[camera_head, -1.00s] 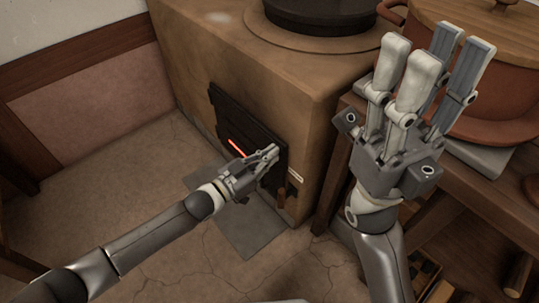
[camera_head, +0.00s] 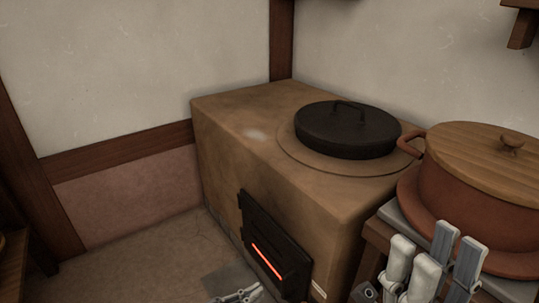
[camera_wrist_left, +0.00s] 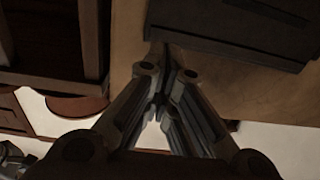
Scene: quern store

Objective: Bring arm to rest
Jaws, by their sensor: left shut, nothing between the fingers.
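My left gripper (camera_head: 238,294) is at the bottom edge of the head view, near the stove's black fire door, mostly cut off. In the left wrist view its fingers (camera_wrist_left: 163,62) come together with nothing between them. My right gripper (camera_head: 436,250) shows at the lower right of the head view, fingers pointing up and spread apart, empty, in front of the clay pot. Its palm and both forearms are out of view.
A clay stove (camera_head: 235,140) carries a black lidded pan (camera_head: 348,133). Its fire door (camera_head: 256,222) shows a glowing red slot. A lidded clay pot (camera_head: 470,196) stands on a wooden table (camera_head: 378,236) at right. Floor (camera_head: 140,262) at left is clear.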

